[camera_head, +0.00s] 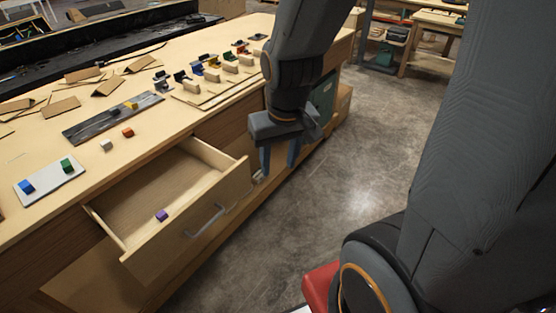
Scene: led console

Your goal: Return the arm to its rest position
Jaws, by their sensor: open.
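My gripper (279,160) points down beside the right end of an open drawer (178,240), in front of the workbench. Its two fingers are apart and nothing shows between them. My dark grey arm comes down from the top of the view, and another part of it fills the right side. The drawer is pulled out from the bench, and a small purple block (162,215) lies inside it near its front. The drawer front has a metal handle (206,220), apart from my gripper.
On the bench top (130,165) are a light tray (35,190) with a blue block (26,186) and a green block (67,165), a dark strip (95,125), loose white (106,145) and orange (128,132) blocks, and cardboard pieces. The floor (350,170) to the right is clear.

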